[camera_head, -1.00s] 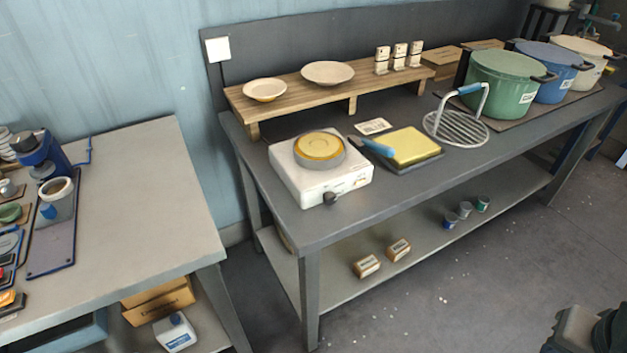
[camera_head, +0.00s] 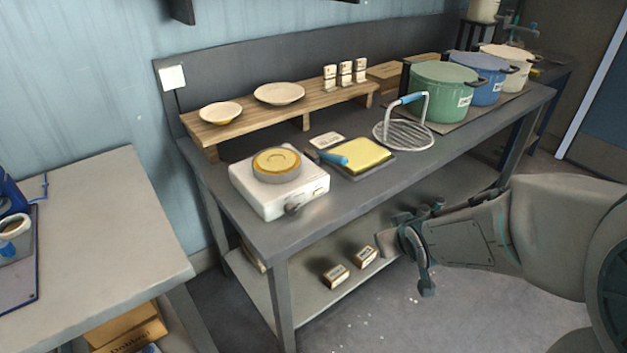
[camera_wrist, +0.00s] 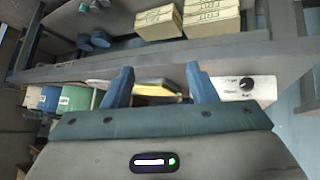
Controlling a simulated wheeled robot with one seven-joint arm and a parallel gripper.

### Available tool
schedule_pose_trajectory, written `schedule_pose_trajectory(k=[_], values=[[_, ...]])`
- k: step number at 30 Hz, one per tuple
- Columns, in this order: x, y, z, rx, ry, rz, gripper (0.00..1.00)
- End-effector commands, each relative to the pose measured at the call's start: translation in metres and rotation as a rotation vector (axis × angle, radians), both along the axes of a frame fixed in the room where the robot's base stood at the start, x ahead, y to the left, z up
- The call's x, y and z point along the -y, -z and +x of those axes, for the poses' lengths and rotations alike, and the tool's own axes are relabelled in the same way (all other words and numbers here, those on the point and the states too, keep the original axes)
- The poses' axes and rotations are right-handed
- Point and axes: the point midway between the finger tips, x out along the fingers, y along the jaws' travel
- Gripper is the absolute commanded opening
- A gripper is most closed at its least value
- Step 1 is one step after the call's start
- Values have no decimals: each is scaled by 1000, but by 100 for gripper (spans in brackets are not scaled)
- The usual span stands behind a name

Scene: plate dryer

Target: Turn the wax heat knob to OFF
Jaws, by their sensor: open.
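A white hot plate (camera_head: 310,188) stands at the left front of the grey bench, with a round pan of yellow wax (camera_head: 277,163) on it. Its dark knob (camera_head: 293,208) is on the front face. In the wrist view, which looks upside down, the black knob (camera_wrist: 246,85) shows on the white front panel (camera_wrist: 230,83), right of my fingers; the lettering is too small to read. My gripper (camera_head: 408,243) is in front of the bench, right of the hot plate and apart from it. Its two blue fingers (camera_wrist: 160,88) are apart, with nothing held between them.
A yellow slab on a dark tray (camera_head: 365,158) with a blue-handled tool, a wire rack (camera_head: 405,136) and lidded pots (camera_head: 440,92) stand right of the hot plate. Small boxes (camera_head: 336,276) lie on the lower shelf. Another table (camera_head: 100,230) is at the left.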

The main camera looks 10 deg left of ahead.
Motion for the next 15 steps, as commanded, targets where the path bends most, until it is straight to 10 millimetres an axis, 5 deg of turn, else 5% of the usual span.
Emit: schedule_pose_trajectory(k=[3, 9, 15], values=[[-49, 15, 16, 85, -163, 94, 52], [-117, 19, 18, 199, -364, 288, 52], [-147, 15, 12, 249, -447, 402, 52]])
